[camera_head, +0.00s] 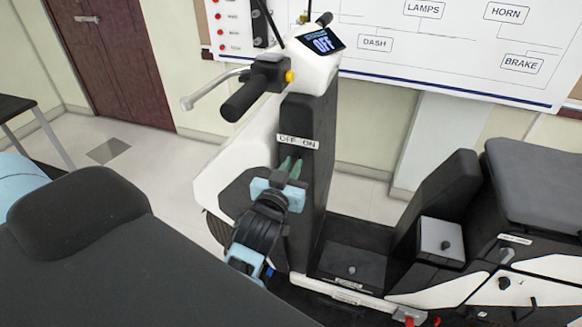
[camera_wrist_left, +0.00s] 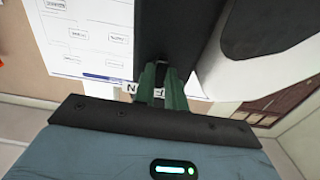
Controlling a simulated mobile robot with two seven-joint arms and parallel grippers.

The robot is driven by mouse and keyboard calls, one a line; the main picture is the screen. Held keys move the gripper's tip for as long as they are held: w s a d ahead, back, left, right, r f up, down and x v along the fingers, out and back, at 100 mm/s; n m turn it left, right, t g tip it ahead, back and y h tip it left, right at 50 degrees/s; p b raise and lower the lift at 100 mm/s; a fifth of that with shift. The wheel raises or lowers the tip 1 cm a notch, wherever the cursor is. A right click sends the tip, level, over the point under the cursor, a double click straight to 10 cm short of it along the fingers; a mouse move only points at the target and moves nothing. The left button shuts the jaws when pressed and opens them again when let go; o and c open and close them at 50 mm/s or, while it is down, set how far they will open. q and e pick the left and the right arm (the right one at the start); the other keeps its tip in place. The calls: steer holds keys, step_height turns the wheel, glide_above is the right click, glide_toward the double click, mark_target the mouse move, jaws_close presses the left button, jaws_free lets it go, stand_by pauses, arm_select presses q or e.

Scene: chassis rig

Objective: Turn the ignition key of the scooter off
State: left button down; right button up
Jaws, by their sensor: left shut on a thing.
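The scooter (camera_head: 318,110) stands upright, white and black, with its handlebar at the top. Its dash screen (camera_head: 322,41) reads OFF. A label (camera_head: 298,142) on the black front column reads OFF and ON. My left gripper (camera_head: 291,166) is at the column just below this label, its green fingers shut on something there. In the left wrist view the green fingers (camera_wrist_left: 161,84) close against the dark column, beside the partly covered label (camera_wrist_left: 130,88). The ignition key is hidden between the fingers, so its angle cannot be told. My right gripper is not in view.
A handlebar grip (camera_head: 245,97) and brake lever (camera_head: 215,88) stick out above my left gripper. A white wall board (camera_head: 425,62) with lamp, dash, horn and brake labels hangs behind. The scooter's seat (camera_head: 535,180) is at the right.

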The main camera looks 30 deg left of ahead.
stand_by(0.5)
arm_select(q)
steer(key=c, duration=1.4)
jaws_free()
steer(key=shift+c, duration=0.2)
steer(key=shift+s, duration=0.1)
